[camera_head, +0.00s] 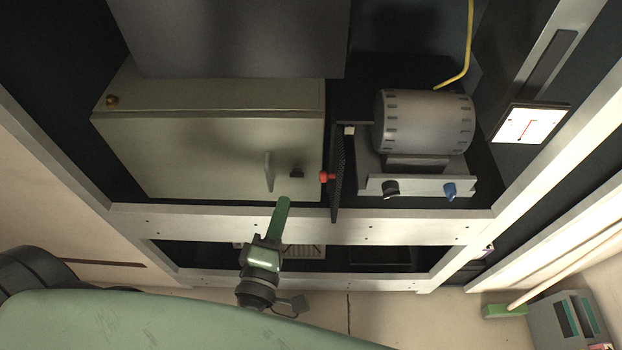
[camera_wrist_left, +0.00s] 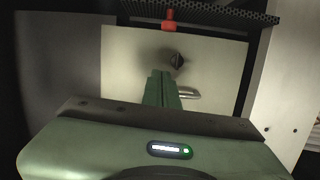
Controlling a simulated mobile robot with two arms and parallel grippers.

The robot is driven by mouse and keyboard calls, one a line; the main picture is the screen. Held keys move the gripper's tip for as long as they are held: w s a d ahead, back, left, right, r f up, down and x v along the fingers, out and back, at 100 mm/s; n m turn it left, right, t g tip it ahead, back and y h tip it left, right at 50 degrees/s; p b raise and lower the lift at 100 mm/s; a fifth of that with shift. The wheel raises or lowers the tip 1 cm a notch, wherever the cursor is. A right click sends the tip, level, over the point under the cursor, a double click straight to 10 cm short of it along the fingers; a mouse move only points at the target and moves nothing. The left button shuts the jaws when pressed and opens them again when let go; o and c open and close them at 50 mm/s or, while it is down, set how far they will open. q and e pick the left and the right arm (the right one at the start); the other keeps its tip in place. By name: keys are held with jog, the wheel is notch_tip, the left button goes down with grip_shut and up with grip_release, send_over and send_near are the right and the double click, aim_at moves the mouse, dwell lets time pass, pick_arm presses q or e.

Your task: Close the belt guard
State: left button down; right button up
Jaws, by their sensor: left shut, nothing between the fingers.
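The belt guard (camera_head: 338,185) is a thin black perforated panel, seen nearly edge-on between the beige cabinet and the motor. Its lower end sticks out over the pale front rail of the rack. A red knob (camera_head: 327,177) sits on its left side. In the left wrist view the guard (camera_wrist_left: 215,12) runs along the top, with the red knob (camera_wrist_left: 169,20) hanging below it. My left gripper (camera_head: 284,201) is shut and empty, in front of the cabinet, left of the knob and apart from it. Its fingers (camera_wrist_left: 160,80) point at the cabinet front. My right gripper is not in view.
The beige cabinet (camera_head: 215,155) has a handle (camera_head: 268,172) and a black latch (camera_head: 296,173) close to my left fingertips. The motor (camera_head: 423,122) stands right of the guard, with black and blue knobs below it. The front rail (camera_head: 400,228) crosses below.

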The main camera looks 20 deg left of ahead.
pick_arm(q)
jog(key=w+d+p, duration=0.2)
jog(key=w+d, duration=0.1)
jog(key=w, duration=0.5)
jog(key=shift+d+f, duration=0.2)
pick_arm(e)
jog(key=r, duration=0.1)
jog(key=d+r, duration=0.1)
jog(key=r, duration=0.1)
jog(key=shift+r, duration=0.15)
pick_arm(q)
jog(key=shift+s+p, duration=0.1)
jog(key=shift+p, duration=0.2)
